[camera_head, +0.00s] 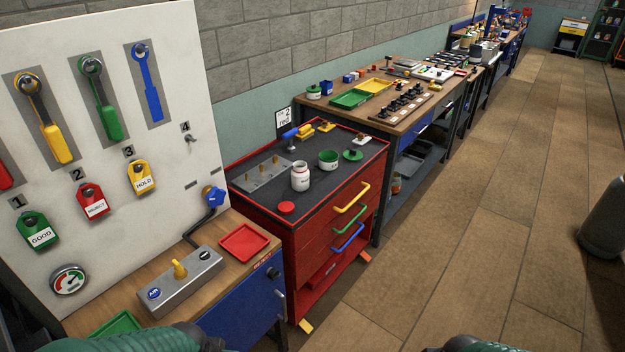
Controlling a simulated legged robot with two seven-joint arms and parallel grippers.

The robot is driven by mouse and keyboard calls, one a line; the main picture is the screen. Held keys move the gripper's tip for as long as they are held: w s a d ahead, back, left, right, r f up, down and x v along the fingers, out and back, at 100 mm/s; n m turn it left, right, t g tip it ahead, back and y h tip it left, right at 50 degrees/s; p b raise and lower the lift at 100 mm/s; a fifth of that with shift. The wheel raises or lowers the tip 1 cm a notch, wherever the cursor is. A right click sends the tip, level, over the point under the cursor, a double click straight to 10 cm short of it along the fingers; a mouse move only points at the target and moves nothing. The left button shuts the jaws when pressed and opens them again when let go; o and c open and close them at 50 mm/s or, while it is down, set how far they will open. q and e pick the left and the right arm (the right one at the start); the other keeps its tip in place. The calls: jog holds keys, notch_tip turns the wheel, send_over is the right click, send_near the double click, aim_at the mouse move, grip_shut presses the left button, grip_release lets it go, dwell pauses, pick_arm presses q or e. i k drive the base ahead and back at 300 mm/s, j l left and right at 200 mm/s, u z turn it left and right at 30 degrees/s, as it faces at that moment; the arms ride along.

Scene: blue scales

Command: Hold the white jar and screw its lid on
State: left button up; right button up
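The white jar (300,178) stands upright on the dark top of the red drawer cabinet (292,245). Its mouth is uncovered, and small print shows on its side. A flat red disc that looks like a lid (286,208) lies near the cabinet's front left corner, apart from the jar. Only green parts of my arms show at the bottom edge, well short of the jar. Neither gripper's fingers are in view.
A grey plate with pegs (263,173) and blue and yellow handled items stand at the cabinet's back. A workbench on the left holds a red tray (243,241) and a switch box (178,283) below a white tool panel (120,190). Wooden floor at right is mostly clear.

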aim_at(299, 172)
jog(key=i+j+z, duration=0.2)
jog(key=i+z, duration=0.15)
jog(key=i, duration=0.15)
jog(key=i+j+z, duration=0.65)
jog(key=i+j, duration=0.1)
jog(key=i, duration=0.1)
